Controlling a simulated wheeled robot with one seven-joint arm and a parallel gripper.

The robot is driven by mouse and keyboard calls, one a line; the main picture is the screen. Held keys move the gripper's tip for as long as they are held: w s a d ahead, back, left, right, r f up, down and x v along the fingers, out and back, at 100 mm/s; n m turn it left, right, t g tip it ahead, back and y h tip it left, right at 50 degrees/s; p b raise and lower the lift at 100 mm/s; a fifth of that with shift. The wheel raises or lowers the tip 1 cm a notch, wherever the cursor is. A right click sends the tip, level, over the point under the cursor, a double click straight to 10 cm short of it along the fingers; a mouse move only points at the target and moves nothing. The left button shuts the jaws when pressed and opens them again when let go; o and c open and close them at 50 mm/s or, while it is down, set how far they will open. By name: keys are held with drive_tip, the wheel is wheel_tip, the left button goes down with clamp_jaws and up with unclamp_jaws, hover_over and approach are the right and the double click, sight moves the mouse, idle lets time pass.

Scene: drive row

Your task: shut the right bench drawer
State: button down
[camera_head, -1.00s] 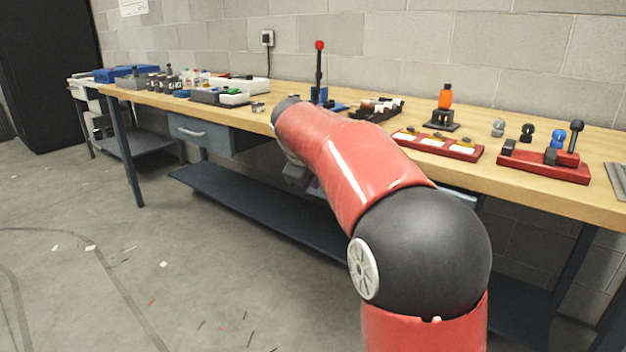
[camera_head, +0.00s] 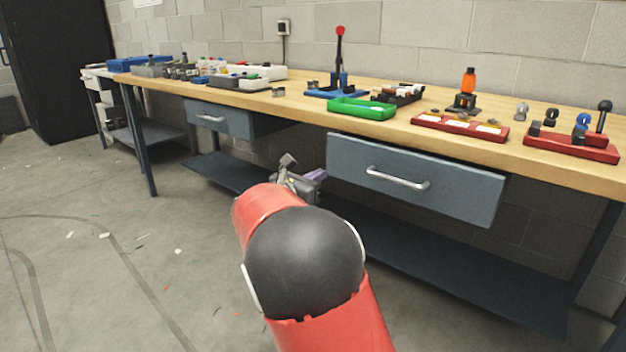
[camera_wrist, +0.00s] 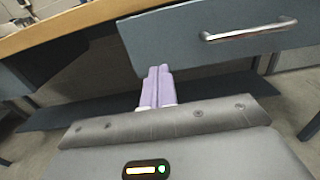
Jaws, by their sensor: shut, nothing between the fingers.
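The right bench drawer (camera_head: 450,192) has a blue-grey front with a silver bar handle (camera_head: 398,178), below the wooden bench top. How far it stands out is hard to judge from these views. In the wrist view its front (camera_wrist: 185,42) and handle (camera_wrist: 248,29) fill the upper right. My gripper (camera_head: 318,175) has pale purple fingers and is just left of the drawer front in the head view. In the wrist view the fingers (camera_wrist: 158,72) are together and empty, with their tips at the front's lower left edge. Contact cannot be told.
The left bench drawer (camera_head: 215,118) is farther along the bench. A dark lower shelf (camera_head: 440,255) runs underneath. The bench top (camera_head: 400,125) carries a green tray (camera_head: 361,109), red trays and small parts. The floor in front is clear except for scraps.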

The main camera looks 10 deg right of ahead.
sight(347, 158)
drive_tip(key=x, duration=0.9)
drive_tip(key=shift+w+d, duration=0.25)
drive_tip(key=shift+d, duration=0.05)
drive_tip(key=p+x, duration=0.1)
drive_tip(key=x, duration=0.3)
drive_tip(key=shift+w+d+p, duration=0.1)
drive_tip(key=shift+d+p, duration=0.05)
drive_tip(key=shift+p, duration=0.25)
drive_tip(key=shift+w+d+r, duration=0.1)
drive_tip(key=shift+w+d, duration=0.05)
drive_tip(key=shift+d, duration=0.05)
drive_tip(key=shift+r, duration=0.15)
